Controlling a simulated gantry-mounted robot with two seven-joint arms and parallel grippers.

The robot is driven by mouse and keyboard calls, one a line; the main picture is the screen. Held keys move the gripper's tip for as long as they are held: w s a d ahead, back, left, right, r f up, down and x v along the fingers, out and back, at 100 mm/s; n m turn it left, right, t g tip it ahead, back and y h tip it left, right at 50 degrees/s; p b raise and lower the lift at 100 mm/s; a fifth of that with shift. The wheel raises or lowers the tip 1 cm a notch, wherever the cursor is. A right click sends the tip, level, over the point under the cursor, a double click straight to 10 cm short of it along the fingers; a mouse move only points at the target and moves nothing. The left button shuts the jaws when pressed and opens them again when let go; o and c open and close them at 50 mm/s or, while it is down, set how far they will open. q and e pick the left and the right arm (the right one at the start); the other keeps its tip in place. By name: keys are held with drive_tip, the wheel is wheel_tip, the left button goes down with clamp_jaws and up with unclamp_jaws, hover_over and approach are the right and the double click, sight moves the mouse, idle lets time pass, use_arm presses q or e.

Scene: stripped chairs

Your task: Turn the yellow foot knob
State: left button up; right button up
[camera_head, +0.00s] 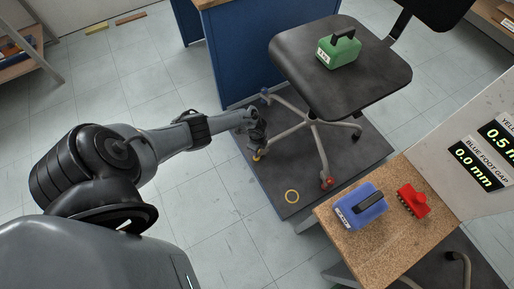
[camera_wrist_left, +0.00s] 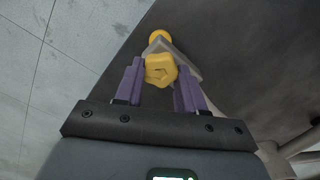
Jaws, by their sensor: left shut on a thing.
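The yellow foot knob (camera_wrist_left: 161,71) sits between the two purple fingers of my left gripper (camera_wrist_left: 160,82), which is shut on it. A round yellow foot (camera_wrist_left: 158,36) shows just past the knob at the end of a pale chair leg. In the head view my left gripper (camera_head: 257,147) reaches down to the yellow end (camera_head: 256,157) of one leg of the black chair (camera_head: 300,75). The gripper largely hides the knob there. My right gripper is not in view.
A green weight (camera_head: 340,52) sits on the seat. A wooden table (camera_head: 400,235) holds a blue weight (camera_head: 360,208) and a red brush-like block (camera_head: 413,201). A display (camera_head: 478,165) reads blue foot gap 0.0 mm.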

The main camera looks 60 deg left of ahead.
use_arm(q)
drive_tip(key=m+b, duration=0.1)
drive_tip(key=m, duration=0.5)
drive_tip(key=shift+s, duration=0.1)
idle(0.4)
drive_tip(key=o, duration=1)
drive_tip(key=shift+o, duration=0.2)
drive_tip(key=shift+r, duration=0.1)
wheel_tip(320, 180, up, 11)
drive_tip(key=p, duration=0.7)
drive_tip(key=shift+f+p, duration=0.2)
drive_tip(key=shift+p, duration=0.2)
